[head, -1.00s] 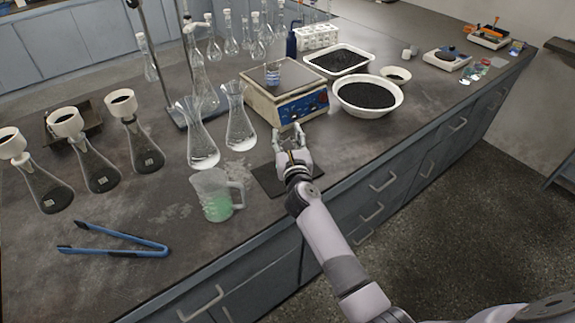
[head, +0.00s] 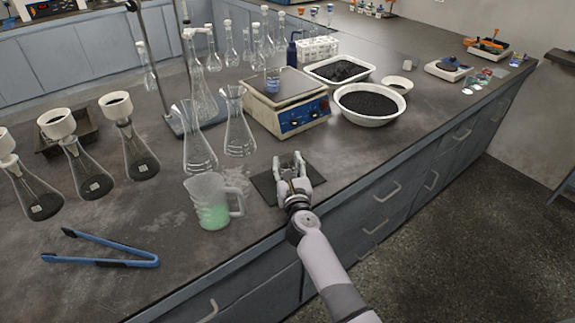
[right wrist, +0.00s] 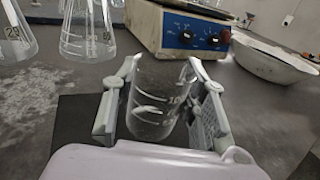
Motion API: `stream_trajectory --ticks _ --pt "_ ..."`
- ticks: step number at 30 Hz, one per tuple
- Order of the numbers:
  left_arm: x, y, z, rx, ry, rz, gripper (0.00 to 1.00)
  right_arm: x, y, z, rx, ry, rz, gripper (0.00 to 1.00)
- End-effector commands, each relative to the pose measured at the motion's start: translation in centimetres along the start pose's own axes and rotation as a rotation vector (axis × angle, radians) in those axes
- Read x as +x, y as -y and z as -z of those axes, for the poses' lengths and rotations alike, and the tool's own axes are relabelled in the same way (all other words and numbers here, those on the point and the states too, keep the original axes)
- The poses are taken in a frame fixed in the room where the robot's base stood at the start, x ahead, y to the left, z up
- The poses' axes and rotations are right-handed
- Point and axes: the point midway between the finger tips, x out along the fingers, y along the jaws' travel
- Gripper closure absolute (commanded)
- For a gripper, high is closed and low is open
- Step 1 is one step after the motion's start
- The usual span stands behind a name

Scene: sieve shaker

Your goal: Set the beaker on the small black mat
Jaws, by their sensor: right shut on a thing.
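A small clear glass beaker (right wrist: 158,105) with white marks stands upright between the fingers of my right gripper (right wrist: 160,100) in the right wrist view. My right gripper (head: 289,163) is shut on it. In the head view the gripper is over the small black mat (head: 264,186), and the beaker is hard to make out there. The mat lies flat on the bench and also shows in the right wrist view (right wrist: 75,122). I cannot tell whether the beaker's base touches the mat. My left gripper is not in view.
A balance (head: 302,118) with a small blue-tinted vessel (head: 272,80) on its pan stands behind the mat. A jug with green liquid (head: 212,205) and two conical flasks (head: 240,135) stand left of it. A white bowl (head: 370,104) is at the right. The bench edge is close in front.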

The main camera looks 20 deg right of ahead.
Motion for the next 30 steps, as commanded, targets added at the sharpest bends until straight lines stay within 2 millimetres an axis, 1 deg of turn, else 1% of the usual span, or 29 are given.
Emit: stream_trajectory --ticks 2,3,11,19,23,26,30 --pt "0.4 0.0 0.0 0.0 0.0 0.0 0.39 0.0 0.0 0.5 0.0 0.0 0.0 0.9" --pt "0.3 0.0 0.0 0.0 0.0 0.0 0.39 0.0 0.0 0.3 0.0 0.0 0.0 0.58" --pt "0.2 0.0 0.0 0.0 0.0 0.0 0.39 0.0 0.0 0.3 0.0 -0.001 0.0 0.41" --pt "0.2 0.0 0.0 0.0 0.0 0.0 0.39 0.0 0.0 0.3 0.0 -0.001 0.0 0.4" --pt "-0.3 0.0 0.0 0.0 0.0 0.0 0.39 0.0 0.0 -0.4 -0.001 0.0 0.0 0.4" --pt "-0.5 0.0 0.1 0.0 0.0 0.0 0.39 -1.3 0.0 -0.1 0.001 -0.002 0.0 0.4" --pt "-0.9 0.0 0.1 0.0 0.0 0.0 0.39 -4.2 0.0 -0.1 0.0 -0.003 0.001 0.4"
